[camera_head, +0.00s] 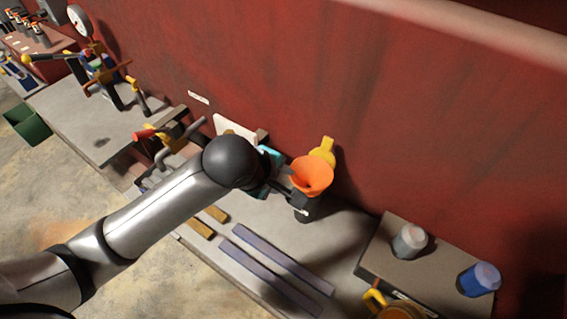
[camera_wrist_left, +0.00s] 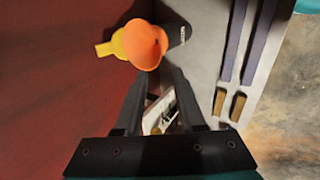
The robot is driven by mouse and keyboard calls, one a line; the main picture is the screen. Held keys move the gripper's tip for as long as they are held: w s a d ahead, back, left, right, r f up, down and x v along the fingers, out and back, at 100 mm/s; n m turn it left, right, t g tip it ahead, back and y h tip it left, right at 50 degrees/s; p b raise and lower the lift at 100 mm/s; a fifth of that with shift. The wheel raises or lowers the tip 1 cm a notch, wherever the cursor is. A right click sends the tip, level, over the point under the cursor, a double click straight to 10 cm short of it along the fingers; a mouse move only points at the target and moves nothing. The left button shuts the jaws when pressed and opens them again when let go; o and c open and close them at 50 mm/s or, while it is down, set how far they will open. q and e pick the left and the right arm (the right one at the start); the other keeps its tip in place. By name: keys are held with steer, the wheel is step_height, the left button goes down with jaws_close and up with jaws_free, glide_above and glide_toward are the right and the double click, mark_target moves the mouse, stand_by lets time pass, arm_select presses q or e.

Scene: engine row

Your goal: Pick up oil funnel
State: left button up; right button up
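The orange oil funnel (camera_head: 312,174) shows its wide open mouth at the back of the grey bench, near the red wall. It also shows in the left wrist view (camera_wrist_left: 144,46), just past the fingertips. A yellow piece (camera_head: 323,149) adjoins it on the wall side; I cannot tell if it belongs to the funnel. My left gripper (camera_head: 284,190) is beside the funnel, to its left in the head view. In the left wrist view its two dark fingers (camera_wrist_left: 159,80) stand apart with nothing between them. My right gripper is in neither view.
A black labelled container (camera_head: 305,209) stands close against the funnel. Two long bluish bars (camera_head: 270,268) and yellow-brown blocks (camera_head: 200,229) lie on the bench. At right, a raised box (camera_head: 378,250) carries a grey-capped jar (camera_head: 409,241) and a blue can (camera_head: 479,279).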

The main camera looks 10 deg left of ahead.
arm_select(q)
glide_toward(310, 181)
steer(key=shift+d+f+b, duration=0.2)
steer(key=shift+f+b, duration=0.1)
steer(key=shift+f, duration=0.75)
steer(key=shift+d+f+b, duration=0.2)
steer(key=shift+f+b, duration=0.05)
steer(key=shift+f, duration=0.8)
jaws_close()
stand_by(0.5)
